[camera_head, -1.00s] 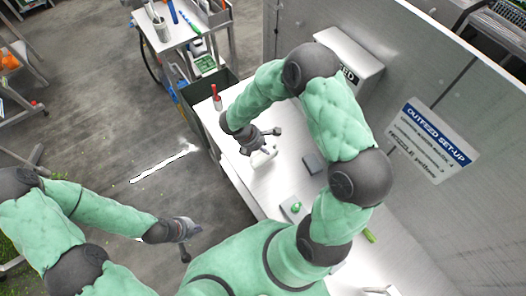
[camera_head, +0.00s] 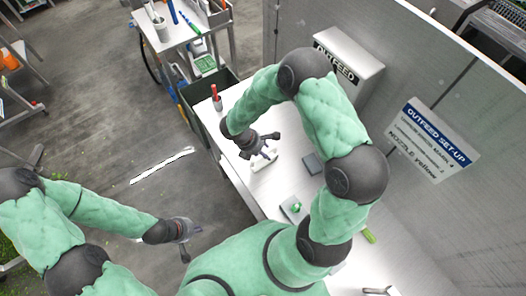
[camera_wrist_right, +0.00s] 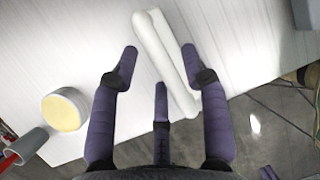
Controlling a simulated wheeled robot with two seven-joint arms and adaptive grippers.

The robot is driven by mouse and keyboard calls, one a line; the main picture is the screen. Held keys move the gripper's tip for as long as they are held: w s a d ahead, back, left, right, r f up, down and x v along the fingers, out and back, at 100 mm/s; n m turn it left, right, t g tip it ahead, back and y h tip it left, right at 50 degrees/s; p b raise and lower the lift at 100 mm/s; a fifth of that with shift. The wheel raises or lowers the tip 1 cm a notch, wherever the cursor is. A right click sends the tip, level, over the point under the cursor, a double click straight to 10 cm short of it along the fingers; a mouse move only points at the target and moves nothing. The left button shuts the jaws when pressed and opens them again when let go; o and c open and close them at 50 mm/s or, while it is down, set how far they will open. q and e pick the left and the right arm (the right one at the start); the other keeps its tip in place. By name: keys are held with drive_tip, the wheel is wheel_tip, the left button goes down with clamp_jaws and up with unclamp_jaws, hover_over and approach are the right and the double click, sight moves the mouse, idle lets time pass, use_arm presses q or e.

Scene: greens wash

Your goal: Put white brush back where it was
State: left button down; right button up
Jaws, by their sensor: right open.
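The white brush (camera_head: 265,161) lies on the pale table under my right gripper. In the right wrist view the white brush (camera_wrist_right: 165,55) is a long white bar, slanting between the spread fingers, with its near end by the table edge. My right gripper (camera_head: 266,147) is open and over the brush; its fingers (camera_wrist_right: 160,70) are apart with nothing held. I cannot tell if a finger touches the brush. My left gripper (camera_head: 186,240) is open and empty over the floor at the left.
A red-handled tool stands in a small cup (camera_head: 217,103) at the table's far left corner. A grey block (camera_head: 312,164) and a small tray with a green item (camera_head: 294,208) lie on the table. A dark bin (camera_head: 205,100) stands beside it. The outfeed box (camera_head: 348,57) is behind.

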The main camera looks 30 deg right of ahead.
drive_tip(key=v, duration=1.1)
drive_tip(key=s+a+f+m+y, duration=0.4)
drive_tip(key=s+a+f+m, duration=0.1)
drive_tip(key=f+m, duration=0.4)
drive_tip(key=s+a+f+m+t+y, duration=0.1)
drive_tip(key=s+a+f+m+y, duration=0.3)
drive_tip(key=s+f+m, duration=0.4)
drive_tip(key=a+f+m, duration=0.1)
drive_tip(key=m, duration=0.3)
drive_tip(key=shift+m+t+y+p, duration=0.3)
drive_tip(key=shift+m+p, duration=0.1)
drive_tip(key=shift+a+f, duration=0.1)
drive_tip(key=shift+f, duration=0.05)
